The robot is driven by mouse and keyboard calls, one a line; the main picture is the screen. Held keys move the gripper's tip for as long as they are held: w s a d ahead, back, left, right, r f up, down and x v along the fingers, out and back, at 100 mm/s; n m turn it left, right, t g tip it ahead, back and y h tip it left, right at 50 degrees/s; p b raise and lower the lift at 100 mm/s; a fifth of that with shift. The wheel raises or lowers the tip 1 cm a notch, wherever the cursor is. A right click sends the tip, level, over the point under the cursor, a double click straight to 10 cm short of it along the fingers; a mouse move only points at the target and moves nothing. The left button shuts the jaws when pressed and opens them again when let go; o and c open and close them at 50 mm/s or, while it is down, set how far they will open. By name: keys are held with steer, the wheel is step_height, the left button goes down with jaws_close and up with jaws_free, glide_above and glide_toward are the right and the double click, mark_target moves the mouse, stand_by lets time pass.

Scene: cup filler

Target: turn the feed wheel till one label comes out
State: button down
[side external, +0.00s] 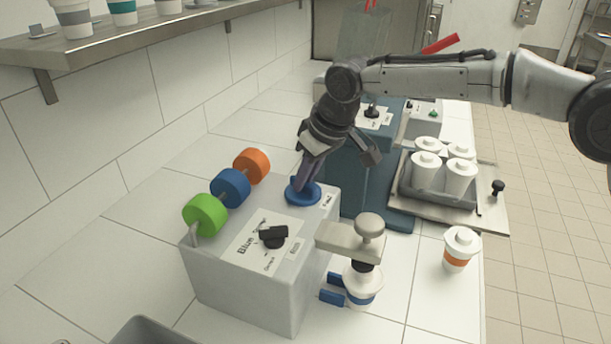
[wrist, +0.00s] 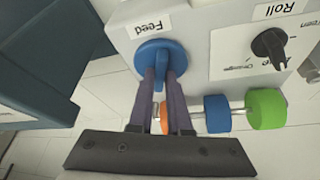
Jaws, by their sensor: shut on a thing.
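The feed wheel is a blue disc with a raised blue grip (side external: 303,193) on top of the grey label box (side external: 215,285), at its back right corner. It also shows in the wrist view (wrist: 148,52), beside a "Feed" sign. My gripper (side external: 302,182) reaches down onto the wheel, its two purple fingers shut on the raised grip. In the wrist view the fingertips (wrist: 163,75) stand on either side of the grip. A black selector knob (side external: 273,237) sits on the box by the signs "Blue" and "Roll". I see no label coming out.
Green (side external: 205,214), blue (side external: 230,187) and orange (side external: 251,166) rolls stand along the box's left edge. A cup with a blue band (side external: 362,285) stands under a metal arm at the front. An orange-banded cup (side external: 461,250) stands right. A tray of white cups (side external: 408,185) lies behind.

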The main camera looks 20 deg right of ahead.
steer(key=shift+a+m+t+h, duration=0.15)
steer(key=shift+m+h, duration=0.3)
steer(key=shift+m, duration=0.7)
steer(key=shift+m+t+h, duration=0.15)
steer(key=shift+m+h, duration=0.3)
steer(key=shift+m, duration=0.7)
steer(key=shift+r, duration=0.1)
steer(key=c, duration=0.9)
jaws_free()
steer(key=shift+o, duration=0.2)
steer(key=v, duration=1.3)
steer(key=shift+s+r, duration=0.15)
steer(key=shift+r, duration=0.2)
